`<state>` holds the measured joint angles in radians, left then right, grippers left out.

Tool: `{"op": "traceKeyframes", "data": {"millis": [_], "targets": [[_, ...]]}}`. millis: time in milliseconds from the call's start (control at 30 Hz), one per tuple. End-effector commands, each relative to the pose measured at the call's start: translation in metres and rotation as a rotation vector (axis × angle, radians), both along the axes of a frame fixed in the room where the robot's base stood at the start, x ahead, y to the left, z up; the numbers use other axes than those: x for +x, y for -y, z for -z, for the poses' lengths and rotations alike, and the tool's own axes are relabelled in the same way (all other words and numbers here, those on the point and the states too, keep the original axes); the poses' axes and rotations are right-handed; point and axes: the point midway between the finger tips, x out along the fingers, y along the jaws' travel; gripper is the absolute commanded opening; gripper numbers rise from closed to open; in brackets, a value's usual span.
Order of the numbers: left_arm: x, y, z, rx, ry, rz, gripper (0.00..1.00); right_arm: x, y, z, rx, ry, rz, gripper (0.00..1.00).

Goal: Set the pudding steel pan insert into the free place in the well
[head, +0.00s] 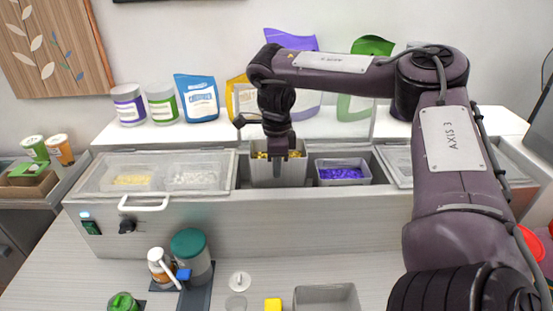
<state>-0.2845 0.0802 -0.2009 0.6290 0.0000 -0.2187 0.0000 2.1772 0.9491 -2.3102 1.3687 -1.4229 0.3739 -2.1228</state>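The pudding steel pan insert (262,174) is a grey metal pan with yellow contents, at the middle of the counter unit. My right gripper (277,164) comes down from above onto its front wall, one dark finger showing outside; the other finger is hidden. The pan is upright at the open part of the well (242,178), left of a pan insert with purple contents (343,173). Its rim stands higher than that neighbour's. Whether its base touches anything is hidden. Dark open space shows beside it on the left. My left gripper is not in view.
Clear lids cover the well's left section (155,178) and right section (397,165). A raised clear lid (335,125) stands behind the opening. Bags and tubs line the back shelf. An empty grey pan (327,297) and a green-lidded jar (192,255) are on the front counter.

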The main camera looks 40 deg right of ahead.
Motion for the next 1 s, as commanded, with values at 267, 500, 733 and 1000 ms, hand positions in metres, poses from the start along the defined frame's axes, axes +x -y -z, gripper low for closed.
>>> {"op": "traceKeyframes", "data": {"millis": [267,500,733,1000], "targets": [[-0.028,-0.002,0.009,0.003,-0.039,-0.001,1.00,0.001,0.000,0.026,0.001,0.002,0.000,0.00],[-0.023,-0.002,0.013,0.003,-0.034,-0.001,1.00,0.001,0.000,0.047,0.001,0.003,0.000,0.00],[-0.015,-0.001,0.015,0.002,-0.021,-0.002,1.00,0.001,0.000,0.062,0.001,0.003,0.000,0.00],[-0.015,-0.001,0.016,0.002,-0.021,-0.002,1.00,0.001,0.000,0.067,0.001,0.005,0.000,0.00]]}}
